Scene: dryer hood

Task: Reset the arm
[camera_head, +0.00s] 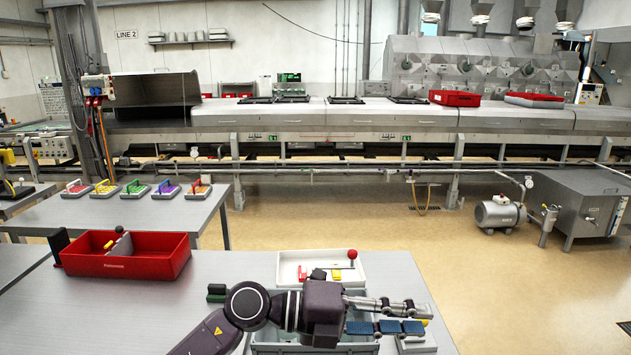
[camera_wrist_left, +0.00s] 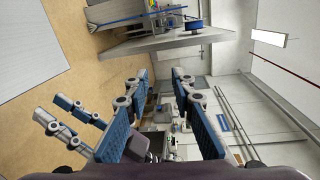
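My left arm comes in from the bottom of the head view. Its left gripper (camera_head: 416,317) points to the right above the near table (camera_head: 120,305). Its fingers with blue pads are apart, and nothing shows between them. The left wrist view shows the same left gripper (camera_wrist_left: 162,88) with its fingers spread and a clear gap.
A grey bin (camera_head: 290,349) lies partly hidden under the left gripper. Behind it is a white tray (camera_head: 287,262) with a red-knobbed part (camera_head: 352,255). A red bin (camera_head: 120,267) stands at left. The table between is mostly clear.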

